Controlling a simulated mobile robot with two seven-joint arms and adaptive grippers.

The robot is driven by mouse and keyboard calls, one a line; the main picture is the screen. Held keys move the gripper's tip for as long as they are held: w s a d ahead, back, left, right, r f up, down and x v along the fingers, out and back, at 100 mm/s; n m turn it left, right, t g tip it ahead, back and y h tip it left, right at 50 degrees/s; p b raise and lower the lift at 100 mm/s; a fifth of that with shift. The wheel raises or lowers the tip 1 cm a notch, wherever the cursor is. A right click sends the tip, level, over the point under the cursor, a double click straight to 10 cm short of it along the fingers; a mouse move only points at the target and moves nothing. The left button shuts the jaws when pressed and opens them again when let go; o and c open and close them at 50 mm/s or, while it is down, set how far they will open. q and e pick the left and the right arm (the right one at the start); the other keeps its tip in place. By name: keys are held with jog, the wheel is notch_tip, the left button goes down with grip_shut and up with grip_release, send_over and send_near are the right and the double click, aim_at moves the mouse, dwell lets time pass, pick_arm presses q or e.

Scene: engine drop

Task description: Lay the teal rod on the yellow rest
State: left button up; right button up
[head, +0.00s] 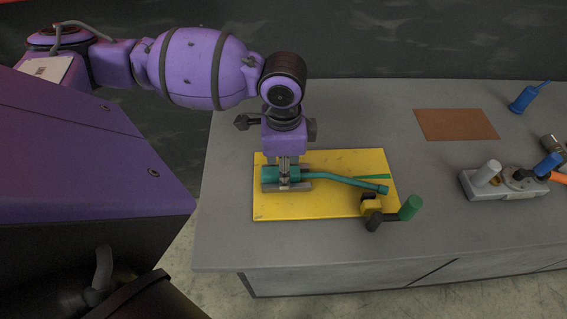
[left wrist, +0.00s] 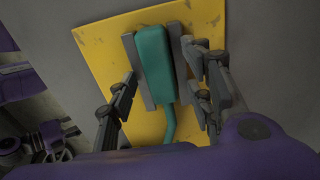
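The teal rod (head: 340,180) lies over the yellow rest (head: 270,210), a flat yellow plate. Its thick end (left wrist: 155,65) sits between two grey bars (left wrist: 177,55), and its thin bent part reaches right to a knobbed tip. The rest also shows in the left wrist view (left wrist: 95,38). My left gripper (head: 287,183) is down over the thick end. In the left wrist view its fingers (left wrist: 163,90) stand apart on either side of the rod, with gaps visible. Whether the rod fully touches the plate cannot be told.
A brown mat (head: 456,124), a blue tool (head: 527,97) and a grey fixture (head: 505,185) lie right. The grey table between is clear.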

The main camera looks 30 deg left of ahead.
pick_arm(q)
notch_tip(320, 180, up, 12)
dwell(0.6)
